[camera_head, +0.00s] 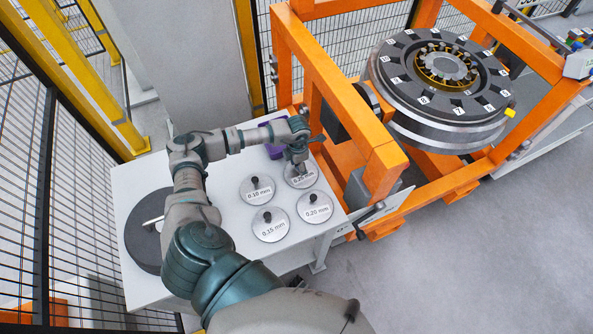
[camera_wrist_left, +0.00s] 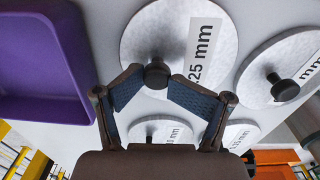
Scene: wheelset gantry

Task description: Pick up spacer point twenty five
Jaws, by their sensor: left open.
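The 0.25 mm spacer (camera_head: 303,182) is a round pale disc with a dark knob, lying on the white table at the back right of several similar discs. In the left wrist view the spacer (camera_wrist_left: 150,35) shows a label ending in "25 mm". My left gripper (camera_head: 298,166) is over it, pointing down. In the wrist view the two fingers of the left gripper (camera_wrist_left: 157,82) are apart, one on each side of the dark knob (camera_wrist_left: 157,72). I cannot tell whether they touch it. My right gripper is not in view.
Discs marked 0.10 mm (camera_head: 250,195), 0.15 mm (camera_head: 271,232) and 0.20 mm (camera_head: 314,212) lie close by. A purple tray (camera_wrist_left: 45,65) is beside the spacer. A dark round plate (camera_head: 143,243) is at the table's left. The orange gantry frame (camera_head: 380,150) stands right of the table.

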